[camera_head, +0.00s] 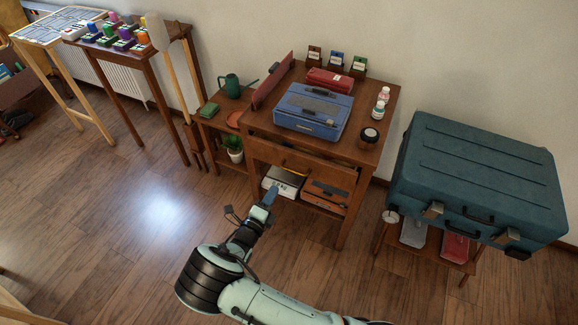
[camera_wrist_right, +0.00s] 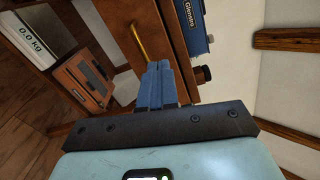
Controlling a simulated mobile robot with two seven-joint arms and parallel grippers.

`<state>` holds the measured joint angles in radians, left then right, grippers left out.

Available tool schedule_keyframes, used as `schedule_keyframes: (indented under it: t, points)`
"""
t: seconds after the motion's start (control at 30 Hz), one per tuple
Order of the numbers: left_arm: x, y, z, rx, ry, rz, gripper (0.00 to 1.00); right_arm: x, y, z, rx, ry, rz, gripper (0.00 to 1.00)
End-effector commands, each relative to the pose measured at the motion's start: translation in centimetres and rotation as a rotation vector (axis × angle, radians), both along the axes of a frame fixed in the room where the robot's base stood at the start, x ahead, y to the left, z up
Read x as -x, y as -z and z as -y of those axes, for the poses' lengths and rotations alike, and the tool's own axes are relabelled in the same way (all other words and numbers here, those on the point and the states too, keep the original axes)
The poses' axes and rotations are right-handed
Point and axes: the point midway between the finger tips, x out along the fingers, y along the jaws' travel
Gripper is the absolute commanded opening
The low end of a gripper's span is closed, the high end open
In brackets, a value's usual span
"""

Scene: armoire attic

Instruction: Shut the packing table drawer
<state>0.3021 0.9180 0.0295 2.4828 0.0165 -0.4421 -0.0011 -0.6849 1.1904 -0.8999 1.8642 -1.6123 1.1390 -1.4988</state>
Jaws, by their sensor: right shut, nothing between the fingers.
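The wooden packing table (camera_head: 375,130) stands against the wall. Its drawer (camera_head: 301,168) is under the top, with a plain brown front facing me; it seems to stand out a little, but how far is hard to tell. In the right wrist view the drawer front (camera_wrist_right: 122,30) shows with a brass handle (camera_wrist_right: 138,42). My right gripper (camera_head: 269,197) is shut and empty, its blue fingers pointing at the table front, below the drawer front in the head view. In the wrist view the fingertips (camera_wrist_right: 158,70) are close to the drawer front; contact cannot be told. My left gripper is not in view.
A blue case (camera_head: 313,111) and small bottles (camera_head: 381,101) sit on the table. A scale (camera_head: 284,181) and an orange-brown box (camera_head: 325,195) are on the shelf below. A large teal suitcase (camera_head: 478,180) stands on the right.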

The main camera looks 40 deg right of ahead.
Motion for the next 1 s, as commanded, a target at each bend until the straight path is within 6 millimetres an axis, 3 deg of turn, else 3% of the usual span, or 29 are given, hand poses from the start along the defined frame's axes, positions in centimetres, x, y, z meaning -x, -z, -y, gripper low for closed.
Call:
schedule_keyframes:
  t: [0.13,0.37,0.8,1.0]
  points:
    - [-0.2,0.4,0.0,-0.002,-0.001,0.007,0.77,0.0,0.1,0.0,0.057,0.0,-0.146,0.0]
    - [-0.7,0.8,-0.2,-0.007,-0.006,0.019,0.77,-0.6,0.0,1.7,0.072,0.004,-0.18,0.0]
    - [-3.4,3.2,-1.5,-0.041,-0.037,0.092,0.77,-4.0,0.2,10.0,0.072,0.004,-0.178,0.0]
    - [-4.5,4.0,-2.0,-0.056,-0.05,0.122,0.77,-5.0,0.1,12.3,0.071,0.003,-0.177,0.0]
